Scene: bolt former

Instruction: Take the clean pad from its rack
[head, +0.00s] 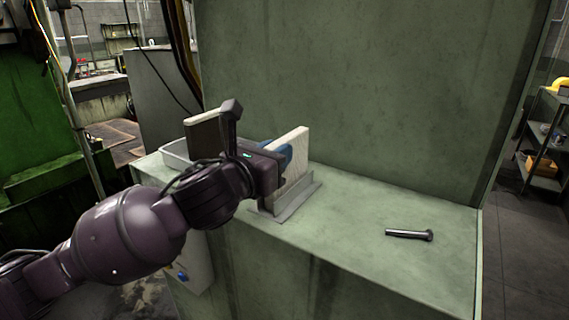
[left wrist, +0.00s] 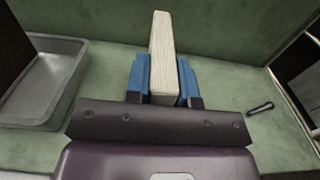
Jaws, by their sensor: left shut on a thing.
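The clean pad (head: 297,149) is a pale cream slab standing upright on its edge in a grey metal rack (head: 296,201) on the green ledge. My left gripper (head: 285,157) is shut on the pad, with a blue finger on each side of it. In the left wrist view, the pad (left wrist: 161,55) stands between the two blue fingers of my left gripper (left wrist: 162,85). Its lower part is hidden by the gripper there. In the head view, the pad's bottom appears to be still within the rack. My right gripper is not in view.
A bolt (head: 409,235) lies on the ledge (head: 365,215) to the right, with clear room around it. A grey tray (head: 177,156) is at the left, also in the left wrist view (left wrist: 45,80). A dark, pale-edged slab (head: 203,133) shows behind my arm. A green wall (head: 370,90) rises behind.

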